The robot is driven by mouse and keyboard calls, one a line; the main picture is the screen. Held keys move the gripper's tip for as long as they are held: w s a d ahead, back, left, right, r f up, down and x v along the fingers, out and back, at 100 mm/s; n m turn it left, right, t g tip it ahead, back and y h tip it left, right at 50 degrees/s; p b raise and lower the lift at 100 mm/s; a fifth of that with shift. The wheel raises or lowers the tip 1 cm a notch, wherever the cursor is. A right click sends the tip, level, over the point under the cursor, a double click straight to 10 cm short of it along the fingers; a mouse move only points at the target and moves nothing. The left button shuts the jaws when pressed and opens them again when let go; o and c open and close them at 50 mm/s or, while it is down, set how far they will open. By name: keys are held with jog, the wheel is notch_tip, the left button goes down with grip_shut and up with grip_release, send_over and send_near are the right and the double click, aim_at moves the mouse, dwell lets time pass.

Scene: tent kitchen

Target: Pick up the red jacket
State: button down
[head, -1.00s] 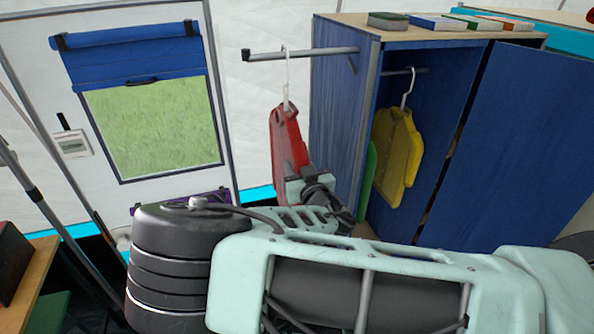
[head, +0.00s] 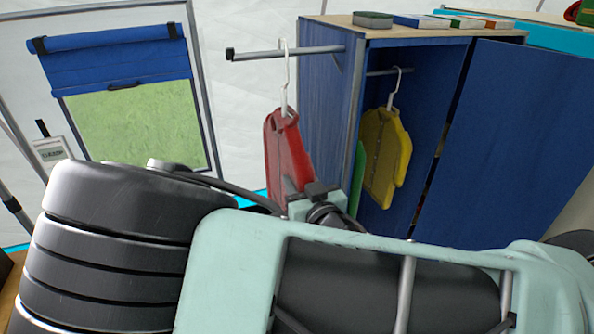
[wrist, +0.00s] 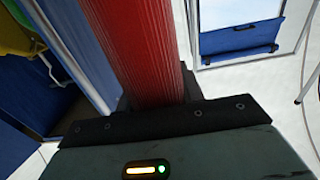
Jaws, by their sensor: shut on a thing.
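The red jacket (head: 287,150) hangs upright on a white hanger (head: 285,75). The hanger's hook is over a grey rod (head: 285,53) that sticks out from the left side of the blue wardrobe. My gripper (head: 305,192) is at the lower part of the jacket and shut on it. In the wrist view the red jacket (wrist: 137,45) fills the middle, running down between the dark fingers. My arm hides the jacket's bottom edge in the head view.
The blue wardrobe (head: 328,110) stands open, with a yellow jacket (head: 385,155) and part of a green garment (head: 357,175) inside. Its blue door (head: 530,130) is swung to the right. Boxes lie on top. A door with a window (head: 140,130) is at left.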

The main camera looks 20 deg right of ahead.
jog(key=shift+s+r+p, duration=0.45)
jog(key=shift+s+p, duration=0.15)
jog(key=shift+p, duration=0.6)
jog(key=shift+s+p, duration=2.6)
jog(key=shift+s, duration=0.75)
jog(key=w+d+f+b, duration=0.1)
jog(key=d+f+b, duration=0.3)
jog(key=f, duration=0.4)
jog(key=w+d+f+b, duration=0.1)
jog(key=d+f+b, duration=0.3)
jog(key=f, duration=0.5)
jog(key=w+d+f+b, duration=0.1)
jog(key=d+f+b, duration=0.3)
jog(key=f+b, duration=0.3)
jog(key=shift+f+b, duration=0.35)
jog(key=shift+f, duration=0.6)
